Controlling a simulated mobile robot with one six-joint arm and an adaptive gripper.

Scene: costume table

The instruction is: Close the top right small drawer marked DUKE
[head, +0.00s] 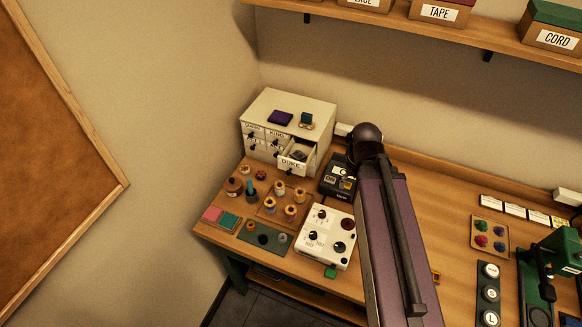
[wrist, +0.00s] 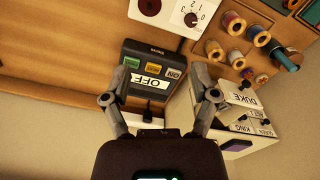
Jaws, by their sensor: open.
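The small drawer marked DUKE (head: 293,164) is pulled out from the right side of the cream drawer cabinet (head: 310,108) in the head view, and something small and dark lies inside it. Its labelled front also shows at the right of the wrist view (wrist: 248,98), turned over, with a dark knob close by. My gripper (wrist: 160,97) is open and empty in the wrist view. Its right finger appears close to the drawer cabinet; I cannot tell if they touch. In the head view my arm hides the gripper.
A black switch box (wrist: 150,75) with an OFF label lies beyond my fingers. A white control box (head: 328,236) and several spools (head: 290,212) on a wooden tray stand in front of the cabinet. A purple item (head: 280,118) and a small dark block (head: 306,120) lie on the cabinet top.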

